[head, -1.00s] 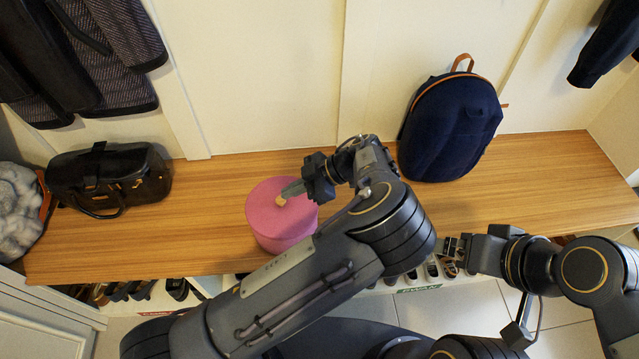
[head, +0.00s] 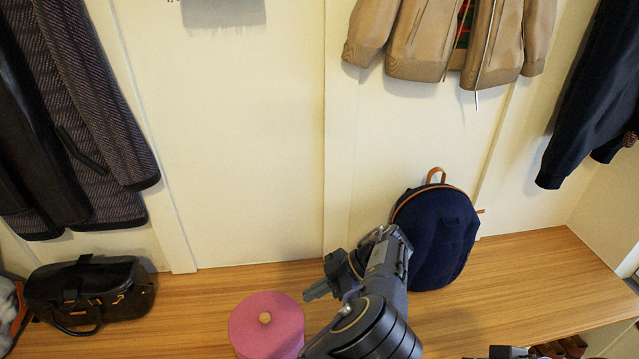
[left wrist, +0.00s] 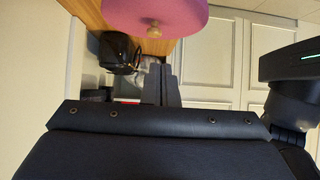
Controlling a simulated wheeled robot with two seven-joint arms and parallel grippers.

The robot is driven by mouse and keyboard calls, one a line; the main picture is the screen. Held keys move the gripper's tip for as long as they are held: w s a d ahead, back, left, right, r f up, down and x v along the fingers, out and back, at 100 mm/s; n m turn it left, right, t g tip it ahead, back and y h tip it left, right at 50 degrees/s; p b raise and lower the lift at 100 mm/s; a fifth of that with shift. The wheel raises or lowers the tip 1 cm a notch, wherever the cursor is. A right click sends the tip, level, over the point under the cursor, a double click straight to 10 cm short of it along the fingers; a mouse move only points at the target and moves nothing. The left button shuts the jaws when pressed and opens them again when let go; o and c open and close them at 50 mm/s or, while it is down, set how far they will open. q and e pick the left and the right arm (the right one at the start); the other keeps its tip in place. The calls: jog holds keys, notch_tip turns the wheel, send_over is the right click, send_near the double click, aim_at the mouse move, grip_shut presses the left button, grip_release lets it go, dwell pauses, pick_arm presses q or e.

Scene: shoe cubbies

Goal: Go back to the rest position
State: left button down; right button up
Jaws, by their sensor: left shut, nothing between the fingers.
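My left gripper (head: 309,293) is shut and empty above the bench. Its closed fingers also show in the left wrist view (left wrist: 161,84). In the head view they point left, up and to the right of the round pink box (head: 266,328) and apart from its wooden knob (head: 265,318). The box stands on the bench with its lid on; it also shows at the top of the left wrist view (left wrist: 150,12). Only a sliver of my right gripper (head: 508,352) shows at the bottom edge, and its fingers cannot be made out.
The wooden bench (head: 540,270) runs along the wall. A navy backpack (head: 432,240) stands right behind my left arm. A black handbag (head: 90,293) sits at the left. Coats hang left and right, and a tan jacket (head: 430,45) hangs above. The bench's right part is clear.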

pick_arm(q)
jog(key=s+a+r+m+g+h, duration=0.1)
jog(key=s+a+r+m+h, duration=0.4)
jog(key=a, duration=0.3)
jog(key=s+a+r+m+g+h, duration=0.1)
jog(key=s+a+r+m+h, duration=0.2)
jog(key=a+h, duration=0.45)
jog(key=s+a+r+m+t+h, duration=0.1)
jog(key=s+a+r+m+t, duration=0.15)
jog(key=s+m+t, duration=0.4)
jog(key=s+a+r+m+t+h, duration=0.1)
jog(key=s+a+r+m+t, duration=0.2)
jog(key=s, duration=0.7)
notch_tip(320, 180, up, 17)
jog(key=d+p, duration=0.1)
jog(key=p, duration=1.5)
jog(key=shift+s+d+m, duration=0.2)
jog(key=shift+d+m, duration=0.05)
jog(key=shift+m, duration=0.1)
